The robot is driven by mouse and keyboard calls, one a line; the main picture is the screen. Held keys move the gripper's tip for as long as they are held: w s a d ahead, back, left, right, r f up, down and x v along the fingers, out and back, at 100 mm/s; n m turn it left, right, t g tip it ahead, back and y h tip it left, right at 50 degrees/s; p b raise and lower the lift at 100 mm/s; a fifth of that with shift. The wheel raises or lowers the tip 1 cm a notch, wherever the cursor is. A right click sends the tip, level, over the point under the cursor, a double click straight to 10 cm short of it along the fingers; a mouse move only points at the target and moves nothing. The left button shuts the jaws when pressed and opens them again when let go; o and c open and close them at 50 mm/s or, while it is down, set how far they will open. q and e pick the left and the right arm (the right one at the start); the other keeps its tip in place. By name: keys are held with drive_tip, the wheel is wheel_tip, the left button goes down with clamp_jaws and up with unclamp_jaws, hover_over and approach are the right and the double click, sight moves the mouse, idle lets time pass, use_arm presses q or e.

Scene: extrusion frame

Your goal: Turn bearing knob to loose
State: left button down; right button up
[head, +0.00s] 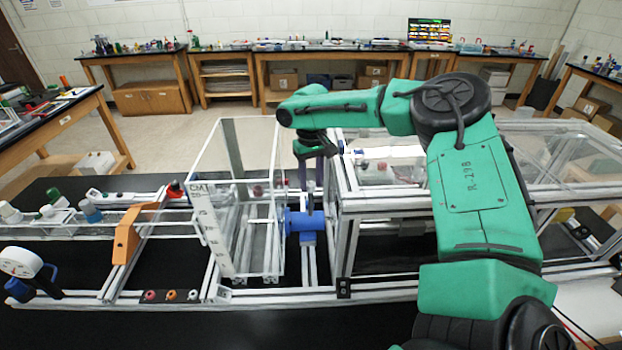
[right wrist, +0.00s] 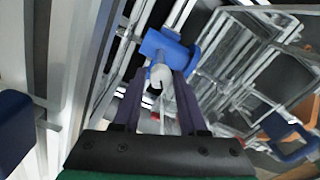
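A blue bearing block (head: 303,222) sits on the aluminium rails in the middle of the head view, right of the clear upright panel. It also shows in the right wrist view (right wrist: 168,48), where a pale grey knob (right wrist: 161,77) sticks out of it towards the camera. My right gripper (head: 312,188) points down just above the blue block. In the right wrist view, its two purple fingers (right wrist: 160,82) are spread, with the knob's end between or just beyond the tips. Contact with the knob cannot be made out. My left gripper is not in view.
A clear-walled box frame (head: 232,195) with a scale strip (head: 210,230) stands left of the block. A larger framed enclosure (head: 385,205) stands close on the right. An orange bracket (head: 127,236) and a white dial with a blue handle (head: 20,262) are farther left.

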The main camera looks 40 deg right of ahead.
clamp_jaws()
